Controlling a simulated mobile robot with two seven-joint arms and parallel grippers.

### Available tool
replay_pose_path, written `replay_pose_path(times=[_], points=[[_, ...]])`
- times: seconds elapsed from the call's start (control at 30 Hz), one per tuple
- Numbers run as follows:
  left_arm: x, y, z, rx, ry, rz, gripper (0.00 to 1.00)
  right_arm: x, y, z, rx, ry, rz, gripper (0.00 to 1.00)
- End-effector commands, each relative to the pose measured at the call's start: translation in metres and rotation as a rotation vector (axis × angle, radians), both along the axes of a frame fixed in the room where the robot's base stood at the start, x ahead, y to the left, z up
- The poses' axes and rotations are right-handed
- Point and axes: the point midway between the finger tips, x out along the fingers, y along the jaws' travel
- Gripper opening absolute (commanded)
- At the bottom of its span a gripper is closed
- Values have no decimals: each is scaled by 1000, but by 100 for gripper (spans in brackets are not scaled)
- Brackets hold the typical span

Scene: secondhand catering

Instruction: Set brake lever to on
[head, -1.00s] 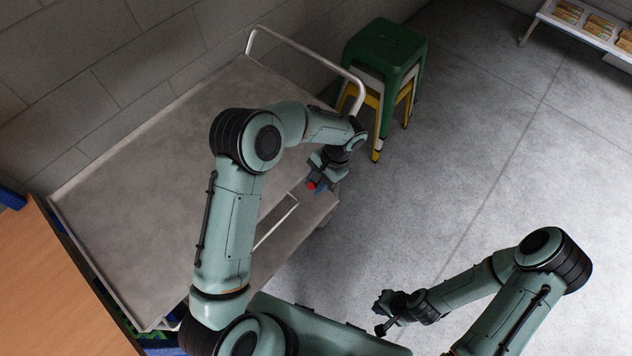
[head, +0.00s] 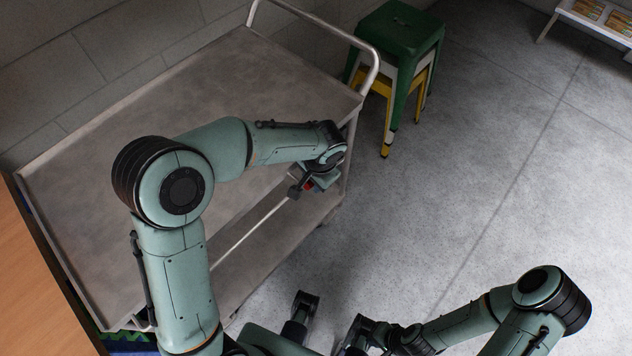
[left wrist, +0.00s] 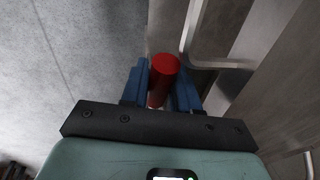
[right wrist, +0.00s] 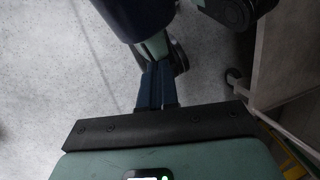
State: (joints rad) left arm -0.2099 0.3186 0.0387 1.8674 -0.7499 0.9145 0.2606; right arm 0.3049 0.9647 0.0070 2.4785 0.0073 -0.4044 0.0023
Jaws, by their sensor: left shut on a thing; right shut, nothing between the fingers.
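A red cylindrical lever end (left wrist: 163,75), which I take to be the brake lever, stands between the blue fingers of my left gripper (left wrist: 160,88) in the left wrist view. The fingers are shut on it from both sides. In the head view a bit of red (head: 309,184) shows at my left gripper (head: 301,187), beside the right end of the grey trolley (head: 120,130). The lever's lower part and its mounting are hidden. My right gripper (right wrist: 157,86) is shut and empty, low over the floor, away from the lever.
The trolley's bent tube handle (head: 372,70) rises at its far right end. Stacked green, white and yellow stools (head: 400,40) stand behind it. A wooden surface (head: 40,290) is at the left edge. A low rack (head: 600,20) stands at top right. The concrete floor at right is clear.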

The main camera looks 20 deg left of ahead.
Motion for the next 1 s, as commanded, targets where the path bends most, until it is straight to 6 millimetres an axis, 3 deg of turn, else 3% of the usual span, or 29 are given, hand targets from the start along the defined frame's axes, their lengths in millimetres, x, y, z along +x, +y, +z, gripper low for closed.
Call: replay_pose_path(times=[0.03, 0.17, 0.57, 0.6, 0.67, 1.0], points=[[-2, 1, -8, -6, -17, 1, 0, 3, 0, -11, -2, -11, -2, 0], [-3, 1, -11, -20, -54, -1, 0, 8, 0, -19, -5, -29, -6, 0], [-3, 1, -9, -27, -70, 0, 0, 10, 0, -19, -4, -37, -7, 0], [-3, 1, -9, -27, -70, 0, 36, 10, 0, -19, -4, -37, -7, 0], [-3, 1, -9, -26, -71, 0, 51, 10, 0, -19, -4, -37, -7, 0], [-3, 0, -6, -26, -71, 0, 51, 10, 0, -19, -5, -35, -7, 0]])
